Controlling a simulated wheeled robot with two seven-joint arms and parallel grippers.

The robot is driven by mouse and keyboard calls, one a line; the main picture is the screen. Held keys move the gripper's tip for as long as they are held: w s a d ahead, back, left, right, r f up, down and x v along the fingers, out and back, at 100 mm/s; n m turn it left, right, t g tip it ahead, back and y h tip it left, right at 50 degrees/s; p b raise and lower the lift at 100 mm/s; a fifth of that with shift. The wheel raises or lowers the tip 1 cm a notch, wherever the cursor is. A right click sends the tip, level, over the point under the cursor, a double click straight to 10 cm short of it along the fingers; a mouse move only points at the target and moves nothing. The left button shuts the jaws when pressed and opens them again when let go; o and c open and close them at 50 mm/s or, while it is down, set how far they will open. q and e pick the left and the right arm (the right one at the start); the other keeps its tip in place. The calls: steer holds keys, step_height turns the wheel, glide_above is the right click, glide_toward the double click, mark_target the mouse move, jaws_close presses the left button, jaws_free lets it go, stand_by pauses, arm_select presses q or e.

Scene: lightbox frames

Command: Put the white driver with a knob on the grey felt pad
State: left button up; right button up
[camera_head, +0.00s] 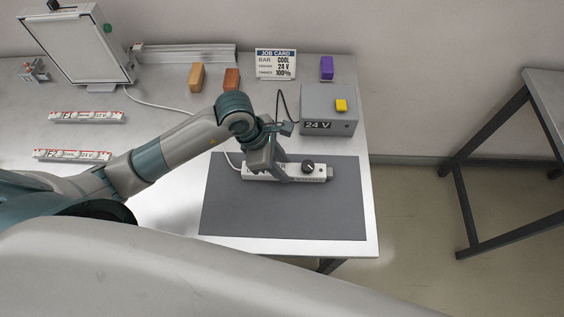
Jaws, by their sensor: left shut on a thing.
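The white driver with a black knob (318,172) lies level at the upper middle of the grey felt pad (290,218), its long side running left to right. My left gripper (283,176) is over the driver's middle and is shut on it. The gripper and wrist hide part of the driver's middle. I cannot tell for sure whether the driver's underside touches the pad. My right gripper is not in view.
A grey 24 V box (329,112) with a yellow block on it stands behind the pad. Two labelled bars (72,155) (87,117) lie at the left. Orange (196,78), brown (231,79) and purple (327,68) blocks, a job card (275,64) and a framed panel (78,48) stand at the back.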

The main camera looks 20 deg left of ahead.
arm_select(q)
steer(key=o, duration=1.2)
steer(key=shift+a+r, duration=0.2)
steer(key=shift+r, duration=0.35)
steer(key=b+v, duration=0.3)
steer(key=v, duration=0.7)
steer(key=shift+a+r, duration=0.2)
steer(key=shift+r, duration=0.15)
steer(key=shift+s, duration=0.1)
